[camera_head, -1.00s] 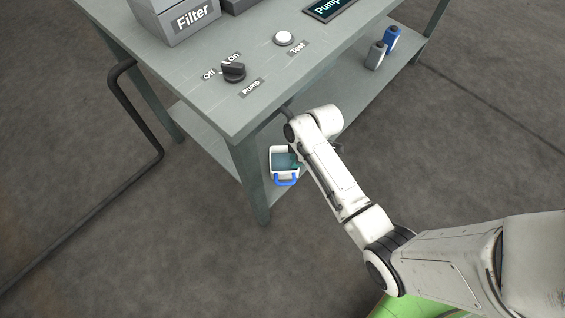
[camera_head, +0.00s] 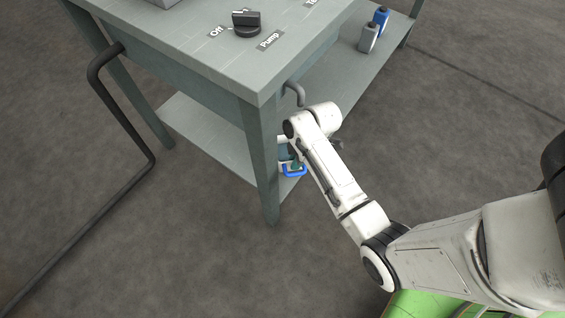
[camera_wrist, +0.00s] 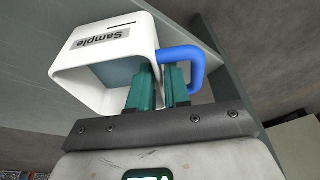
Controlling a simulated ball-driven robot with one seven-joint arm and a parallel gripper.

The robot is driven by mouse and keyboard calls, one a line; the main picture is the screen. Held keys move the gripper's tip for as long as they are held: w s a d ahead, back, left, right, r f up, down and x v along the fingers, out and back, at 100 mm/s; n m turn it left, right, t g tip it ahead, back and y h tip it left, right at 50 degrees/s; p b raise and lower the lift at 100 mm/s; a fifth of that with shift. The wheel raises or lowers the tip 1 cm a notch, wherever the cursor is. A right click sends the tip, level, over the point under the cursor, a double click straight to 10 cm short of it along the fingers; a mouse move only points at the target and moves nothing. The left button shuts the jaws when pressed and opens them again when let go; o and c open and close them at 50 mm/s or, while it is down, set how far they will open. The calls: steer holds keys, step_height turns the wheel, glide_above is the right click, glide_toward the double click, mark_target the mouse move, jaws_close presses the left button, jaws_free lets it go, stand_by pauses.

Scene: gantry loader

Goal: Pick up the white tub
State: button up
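The white tub (camera_wrist: 80,52) has a "Sample" label, a blue handle (camera_wrist: 197,68) and bluish contents; it looks tilted in the wrist view. In the head view the tub (camera_head: 283,144) is beside the near table leg, largely hidden by my arm, its blue handle (camera_head: 295,171) towards me. My gripper (camera_wrist: 160,75) has two green fingers close together. One finger is inside the tub and the other is outside, within the handle loop. The tub's side wall is between them, and they appear shut on it. In the head view only a bit of green finger shows.
The grey table (camera_head: 190,60) overhangs a lower shelf (camera_head: 215,135), with its near leg (camera_head: 268,190) close left of the tub. A grey hooked pipe (camera_head: 296,92) is just above my arm. Grey and blue bottles (camera_head: 369,37) stand farther right. Floor in front is clear.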

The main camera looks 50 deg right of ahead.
steer(key=shift+w+f+b, duration=0.1)
steer(key=shift+f+b, duration=0.35)
steer(key=shift+f, duration=0.3)
steer(key=shift+a, duration=0.1)
jaws_close()
